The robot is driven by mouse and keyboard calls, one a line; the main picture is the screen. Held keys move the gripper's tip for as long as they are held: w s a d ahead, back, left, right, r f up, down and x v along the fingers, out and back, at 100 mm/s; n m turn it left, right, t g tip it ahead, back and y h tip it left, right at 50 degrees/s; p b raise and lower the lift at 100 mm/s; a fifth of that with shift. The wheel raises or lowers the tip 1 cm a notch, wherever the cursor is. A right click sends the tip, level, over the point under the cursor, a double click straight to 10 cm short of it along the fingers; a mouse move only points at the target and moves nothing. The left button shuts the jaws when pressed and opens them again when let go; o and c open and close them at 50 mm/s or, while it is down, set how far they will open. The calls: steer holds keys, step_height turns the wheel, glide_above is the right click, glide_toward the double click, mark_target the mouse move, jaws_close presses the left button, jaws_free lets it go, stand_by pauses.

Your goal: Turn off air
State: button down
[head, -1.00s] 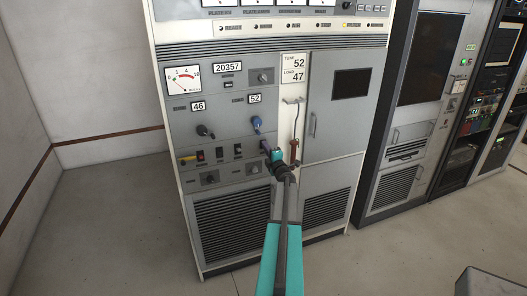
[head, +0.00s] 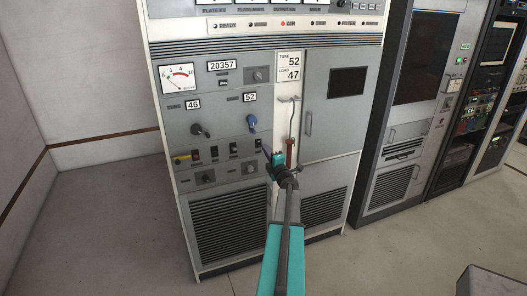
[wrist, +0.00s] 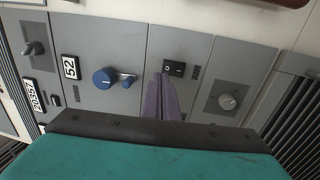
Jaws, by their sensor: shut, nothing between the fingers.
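The grey transmitter cabinet (head: 215,105) fills the middle of the head view. A row of small rocker switches (head: 214,153) runs along its lower panel. The AIR indicator (head: 283,23) is lit red.
A blue crank knob (wrist: 104,78) is left of the fingers in the wrist view, and a round knob (wrist: 227,101) is right. A red-brown hanging handle (head: 290,152) is close right of my gripper in the head view. The floor (head: 110,220) at left is clear.

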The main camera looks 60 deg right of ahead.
steer(key=r+b+v, duration=0.1)
steer(key=b+v, duration=0.1)
steer(key=v, duration=0.5)
steer(key=shift+s+a+r, duration=0.3)
steer(key=shift+r, duration=0.05)
stand_by(0.5)
